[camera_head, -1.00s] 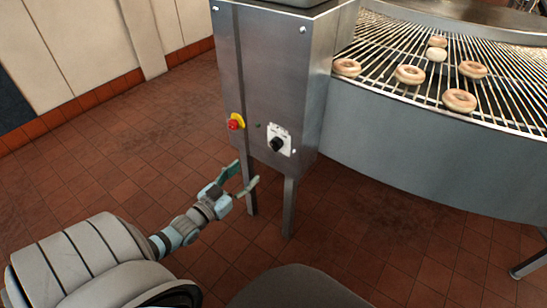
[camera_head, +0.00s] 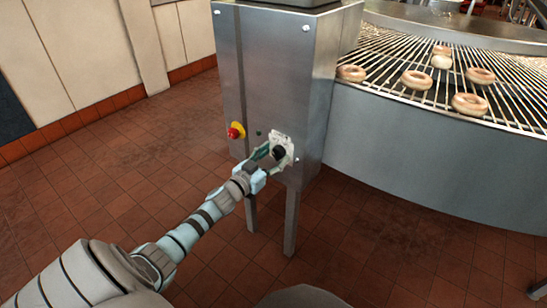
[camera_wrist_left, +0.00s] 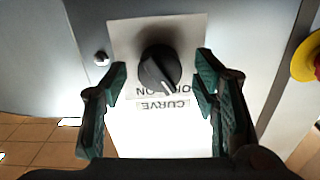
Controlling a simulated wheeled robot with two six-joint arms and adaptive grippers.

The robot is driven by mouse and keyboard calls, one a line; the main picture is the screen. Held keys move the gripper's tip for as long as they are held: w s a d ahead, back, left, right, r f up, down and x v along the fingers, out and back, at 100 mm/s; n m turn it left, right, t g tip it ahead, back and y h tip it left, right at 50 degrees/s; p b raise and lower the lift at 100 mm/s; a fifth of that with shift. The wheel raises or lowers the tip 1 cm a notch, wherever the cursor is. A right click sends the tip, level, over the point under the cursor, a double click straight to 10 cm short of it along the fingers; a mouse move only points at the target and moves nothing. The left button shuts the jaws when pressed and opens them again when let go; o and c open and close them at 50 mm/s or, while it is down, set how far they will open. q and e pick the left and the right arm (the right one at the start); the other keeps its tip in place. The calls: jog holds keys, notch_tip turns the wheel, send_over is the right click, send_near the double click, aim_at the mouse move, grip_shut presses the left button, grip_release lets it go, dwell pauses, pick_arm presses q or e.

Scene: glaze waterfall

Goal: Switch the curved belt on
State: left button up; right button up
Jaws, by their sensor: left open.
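A black rotary knob (camera_head: 279,152) sits on a white plate (camera_head: 287,142) on the front of a steel cabinet (camera_head: 275,80). In the left wrist view the knob (camera_wrist_left: 160,68) shows a pale pointer mark, and the plate reads "CURVE", "OFF" and "ON" upside down, partly covered by the knob. My left gripper (camera_wrist_left: 158,85) is open, with one green-padded finger on each side of the knob and visible gaps between; it also shows in the head view (camera_head: 265,158). The curved belt (camera_head: 440,75) of metal rods carries several rings. My right gripper is not in view.
A red emergency button on a yellow base (camera_head: 236,131) is left of the knob; it also shows at the right edge of the left wrist view (camera_wrist_left: 308,58). The tiled floor at left is clear.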

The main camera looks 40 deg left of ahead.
pick_arm(q)
jog(key=shift+c, duration=0.5)
jog(key=c, duration=1.1)
jog(key=shift+o, duration=0.2)
